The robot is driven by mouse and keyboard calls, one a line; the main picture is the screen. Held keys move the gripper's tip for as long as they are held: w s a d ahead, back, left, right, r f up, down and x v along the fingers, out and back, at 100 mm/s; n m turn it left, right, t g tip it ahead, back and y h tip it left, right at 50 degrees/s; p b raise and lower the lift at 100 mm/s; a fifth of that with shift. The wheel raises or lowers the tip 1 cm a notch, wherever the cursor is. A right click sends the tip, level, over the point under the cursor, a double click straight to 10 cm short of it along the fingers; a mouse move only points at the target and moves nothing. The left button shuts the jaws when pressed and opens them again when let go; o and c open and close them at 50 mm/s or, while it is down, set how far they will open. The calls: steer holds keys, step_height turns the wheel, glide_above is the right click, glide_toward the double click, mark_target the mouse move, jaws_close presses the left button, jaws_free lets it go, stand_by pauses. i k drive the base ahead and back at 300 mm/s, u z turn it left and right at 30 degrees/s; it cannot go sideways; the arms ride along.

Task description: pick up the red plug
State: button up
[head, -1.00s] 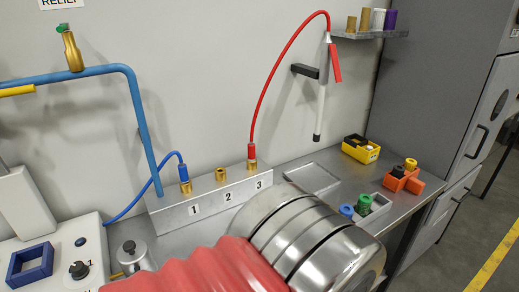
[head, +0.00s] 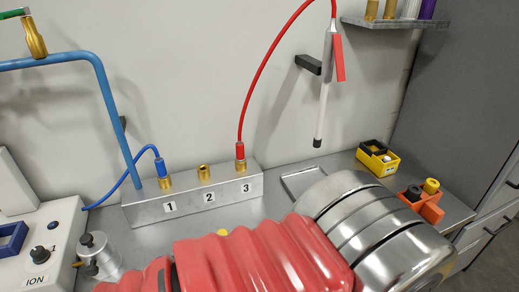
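The red plug (head: 240,151) is seated upright in the brass fitting of port 3, at the right end of the grey numbered block (head: 215,203). A red hose (head: 258,72) rises from it toward the wall. A blue plug (head: 160,166) sits in port 1. The brass fitting of port 2 (head: 204,173) is empty. My arm, with red bellows and a silver section, crosses the bottom of the view in front of the bench. My gripper is not in view.
A grey wand with a red lever (head: 339,58) hangs by a black wall bracket (head: 308,64). A yellow bin (head: 377,160) and an orange bin (head: 424,205) stand on the bench at right.

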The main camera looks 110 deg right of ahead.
mark_target(240, 151)
steer(key=k, duration=0.95)
steer(key=z, duration=0.55)
